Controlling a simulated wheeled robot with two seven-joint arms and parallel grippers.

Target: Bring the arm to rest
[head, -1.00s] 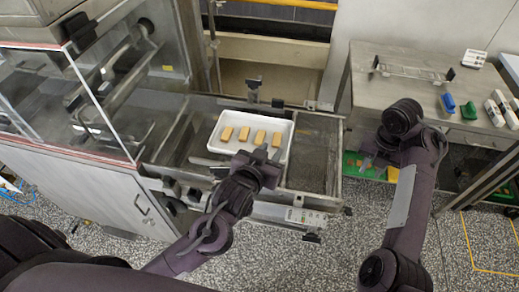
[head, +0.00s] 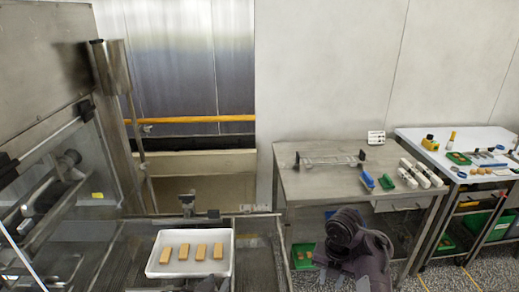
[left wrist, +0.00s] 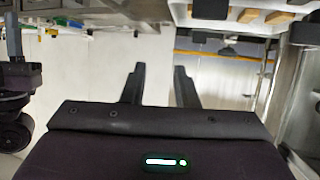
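My left gripper (left wrist: 160,78) shows in the left wrist view with its two dark fingers apart and nothing between them. A white tray (head: 153,272) with several tan bars (head: 201,252) sits on the machine's bed at the lower middle. In the left wrist view, which looks inverted, a pale tray edge with bars shows at the top.
A steel table (head: 300,184) holds a wire-mesh frame (head: 330,160), a blue item (head: 368,180), a green item (head: 407,178) and white bottles. A white table (head: 425,140) with small items stands further right. The glass-sided machine (head: 60,220) fills the left. A green crate (head: 302,256) sits low.

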